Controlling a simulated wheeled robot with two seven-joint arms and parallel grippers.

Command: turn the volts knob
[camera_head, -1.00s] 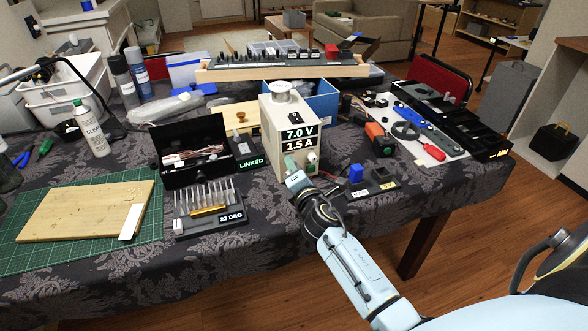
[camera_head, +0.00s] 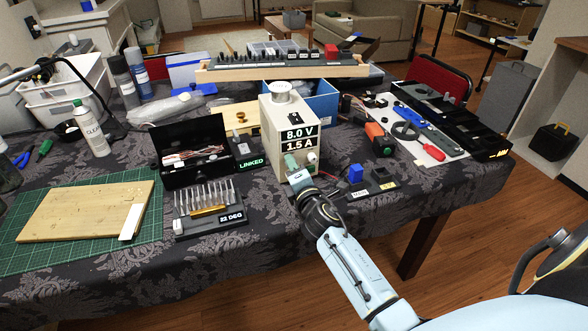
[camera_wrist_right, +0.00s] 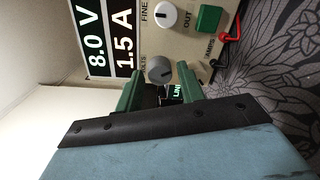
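The cream power supply (camera_head: 283,142) stands mid-table, its display reading 8.0 V and 1.5 A. In the right wrist view the grey volts knob (camera_wrist_right: 159,70) sits below the display, between the green fingertips of my right gripper (camera_wrist_right: 160,78), one on each side. The fingers are close around the knob and look shut on it, though thin gaps seem to show beside it. In the head view my right gripper (camera_head: 294,168) is at the lower front of the supply and hides the volts knob. My left gripper is not in view.
A white FINE knob (camera_wrist_right: 165,15) and a green OUT button (camera_wrist_right: 208,19) are near the fingers, with red and black leads alongside. A bit stand (camera_head: 208,208) and a black open case (camera_head: 190,150) are to the left.

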